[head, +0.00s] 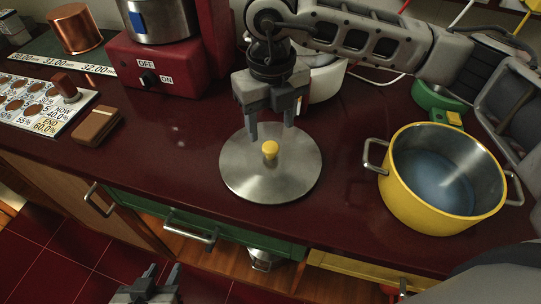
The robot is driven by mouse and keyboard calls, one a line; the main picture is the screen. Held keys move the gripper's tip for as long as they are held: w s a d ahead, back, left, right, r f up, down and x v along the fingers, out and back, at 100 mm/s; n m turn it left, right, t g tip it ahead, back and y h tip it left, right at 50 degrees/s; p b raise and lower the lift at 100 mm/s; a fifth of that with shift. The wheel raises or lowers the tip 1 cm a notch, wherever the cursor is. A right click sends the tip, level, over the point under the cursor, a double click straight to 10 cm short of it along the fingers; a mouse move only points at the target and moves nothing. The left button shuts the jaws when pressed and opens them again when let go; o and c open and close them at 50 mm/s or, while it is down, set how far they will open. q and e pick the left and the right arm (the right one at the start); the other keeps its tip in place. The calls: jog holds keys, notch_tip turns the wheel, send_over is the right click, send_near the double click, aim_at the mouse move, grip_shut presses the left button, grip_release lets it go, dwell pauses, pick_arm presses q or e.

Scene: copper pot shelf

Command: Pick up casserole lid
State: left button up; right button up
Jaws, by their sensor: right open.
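The casserole lid (243,178) is a round, flat steel disc with a yellow knob (270,149) at its middle. It lies on the dark red counter in the head view. My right gripper (271,131) points down over the lid, open, with its two fingers apart. The knob shows just below the gap between the fingertips, and I see no contact with it. A yellow casserole pot (403,196) with steel handles stands open to the right of the lid. My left gripper (161,275) is low at the bottom edge, partly cut off, with its fingers apart and nothing between them.
A white pot (327,85) stands behind my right gripper. A red appliance (182,76) and copper pot (75,30) are at the back left. A brown box (97,126) lies left. Drawer handles (190,232) jut from the counter front.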

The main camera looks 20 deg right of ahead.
aim_at(270, 146)
notch_tip(270, 146, down, 5)
jog(key=shift+s+a+f+p, duration=0.1)
jog(key=shift+p, duration=0.55)
jog(key=c, duration=1.2)
